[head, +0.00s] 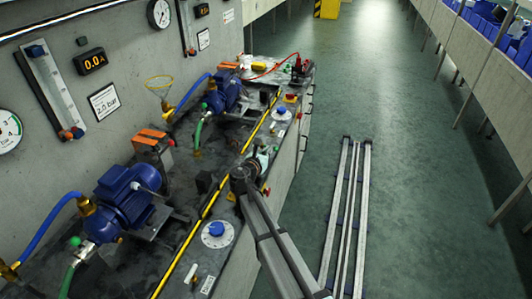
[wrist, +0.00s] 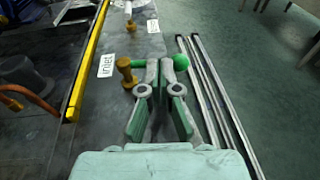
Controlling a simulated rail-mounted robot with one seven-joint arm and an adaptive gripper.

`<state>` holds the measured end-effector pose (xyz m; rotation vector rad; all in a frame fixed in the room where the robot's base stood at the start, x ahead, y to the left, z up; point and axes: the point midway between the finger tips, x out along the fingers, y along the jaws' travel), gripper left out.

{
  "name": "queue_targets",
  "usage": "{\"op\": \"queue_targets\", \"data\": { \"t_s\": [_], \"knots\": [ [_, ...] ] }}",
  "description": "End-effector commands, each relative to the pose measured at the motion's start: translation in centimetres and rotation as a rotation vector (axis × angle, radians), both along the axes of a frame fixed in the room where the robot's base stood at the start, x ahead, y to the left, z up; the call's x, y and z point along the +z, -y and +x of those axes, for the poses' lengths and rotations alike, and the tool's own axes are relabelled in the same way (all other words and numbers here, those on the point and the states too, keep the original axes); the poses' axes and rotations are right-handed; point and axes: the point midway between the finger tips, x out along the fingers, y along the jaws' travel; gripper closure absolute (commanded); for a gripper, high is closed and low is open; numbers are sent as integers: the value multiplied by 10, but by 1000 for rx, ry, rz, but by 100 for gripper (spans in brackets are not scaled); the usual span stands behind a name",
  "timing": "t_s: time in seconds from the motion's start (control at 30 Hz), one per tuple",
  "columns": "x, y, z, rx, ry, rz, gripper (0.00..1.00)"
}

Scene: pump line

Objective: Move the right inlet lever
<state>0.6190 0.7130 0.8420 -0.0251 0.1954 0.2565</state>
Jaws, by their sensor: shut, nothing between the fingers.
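The inlet lever in the wrist view is a green bar with a green ball (wrist: 181,63) at its right end. It runs from a brass valve body (wrist: 125,71) beside the white "inlet" label (wrist: 107,65). My gripper (wrist: 161,66) is shut and empty. Its fingertips overlap the bar in the picture, between the valve body and the ball, and hide the bar's middle. I cannot tell whether they touch it. In the head view my gripper (head: 262,157) is over the bench front by the far pump, and the lever is not clear there.
A second brass valve (wrist: 132,26) stands farther along the bench edge. Two blue pumps (head: 125,199) (head: 223,92) sit on the dark bench behind a yellow strip (head: 189,238). Metal rails (head: 346,215) lie on the floor to the right.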

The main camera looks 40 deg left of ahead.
Motion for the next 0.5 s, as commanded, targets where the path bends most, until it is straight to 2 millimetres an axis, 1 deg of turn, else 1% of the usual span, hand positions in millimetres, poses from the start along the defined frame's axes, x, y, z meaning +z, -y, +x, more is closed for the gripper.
{"op": "queue_targets", "data": {
  "t_s": [0.17,0.33,0.5],
  "knots": [
    [0,0,0,0,0,0,100],
    [-1,-2,14,-2,0,0,100],
    [-1,0,16,-2,1,0,100]
  ]
}}
